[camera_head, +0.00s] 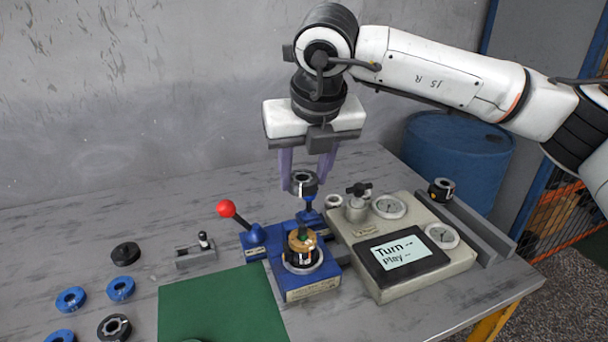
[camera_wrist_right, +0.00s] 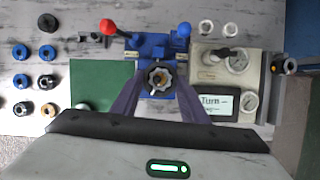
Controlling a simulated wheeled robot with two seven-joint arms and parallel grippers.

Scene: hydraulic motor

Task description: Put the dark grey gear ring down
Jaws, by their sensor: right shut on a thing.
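My right gripper (camera_head: 305,180) points straight down, its purple fingers shut on the dark grey gear ring (camera_head: 304,188). The ring is held in the air, above and behind the blue fixture (camera_head: 318,290) in the head view. In the right wrist view the ring (camera_wrist_right: 159,78) sits between the fingertips, over the fixture (camera_wrist_right: 150,44), and hides part of it. A black part with a gold top (camera_head: 301,241) stands upright on the fixture inside a light ring. My left gripper is not in view.
A red-knobbed lever (camera_head: 227,209) stands left of the fixture. A beige gauge box (camera_head: 455,263) with a screen stands right of it. A green mat (camera_head: 220,305) lies in front left. Blue rings (camera_head: 121,288) and dark rings (camera_head: 125,253) lie at left. A blue barrel (camera_head: 455,160) stands behind.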

